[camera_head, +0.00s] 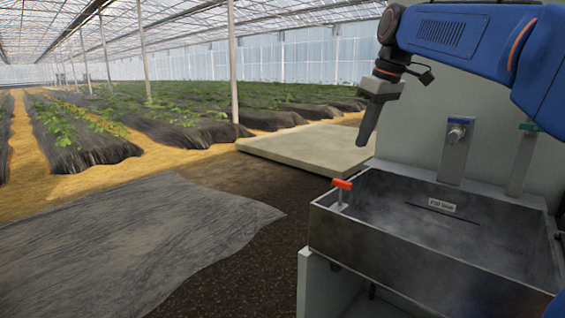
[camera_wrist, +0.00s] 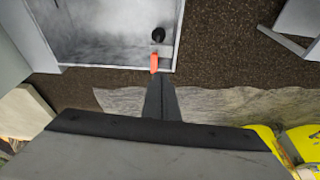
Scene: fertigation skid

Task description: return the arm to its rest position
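My gripper (camera_head: 369,124) hangs from the blue arm at the upper right in the head view, pointing down. It is in the air, above and behind the left end of the metal basin (camera_head: 420,275), apart from everything. Its dark fingers look close together in the head view. In the wrist view the fingers (camera_wrist: 161,82) also show as one narrow dark shape, with nothing seen between them. An orange-red valve handle (camera_head: 342,184) stands at the basin's left corner; it also shows in the wrist view (camera_wrist: 154,63), just beyond the fingertips.
A tap with a blue mark (camera_head: 456,140) and one with a green mark (camera_head: 525,150) are on the grey panel behind the basin. A pale slab (camera_head: 310,147) lies on the ground behind. Dark soil and a grey sheet (camera_head: 140,240) lie open at the left.

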